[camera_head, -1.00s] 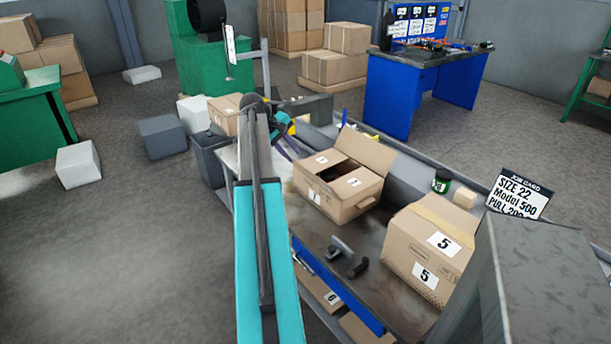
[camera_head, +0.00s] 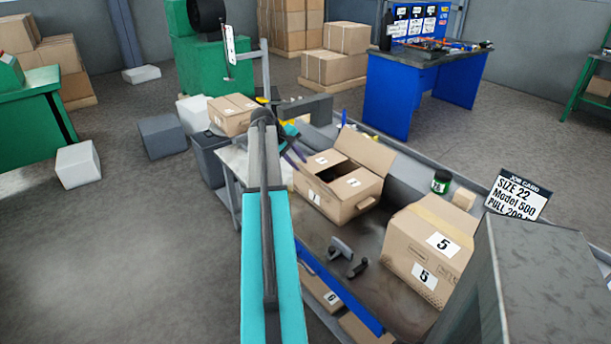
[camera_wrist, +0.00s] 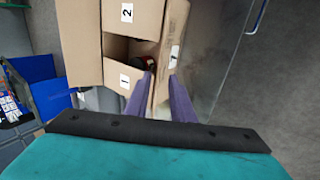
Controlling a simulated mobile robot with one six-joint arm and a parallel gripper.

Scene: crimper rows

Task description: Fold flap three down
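The open cardboard box (camera_head: 350,203) stands on the workbench. It also shows in the wrist view (camera_wrist: 115,45). Two short flaps, labelled 1 (camera_wrist: 112,80) and 2 (camera_wrist: 114,18), lie folded in with a dark gap between them. One long unlabelled-looking flap (camera_head: 368,150) stands up at the back. A labelled panel (camera_wrist: 172,40) slopes on the opposite long side; its number is too small to read, so I cannot tell surely that it is flap three. My gripper (camera_wrist: 160,76) is open, its purple fingers apart at that side's edge. Contact is unclear.
A closed box marked 5 (camera_head: 420,250) stands to the right on the bench. A grey handled tool (camera_head: 345,250) lies in front. A green jar (camera_head: 441,182), a small block (camera_head: 464,198) and the job card (camera_head: 519,196) are behind. Another box (camera_head: 231,115) is at the far left.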

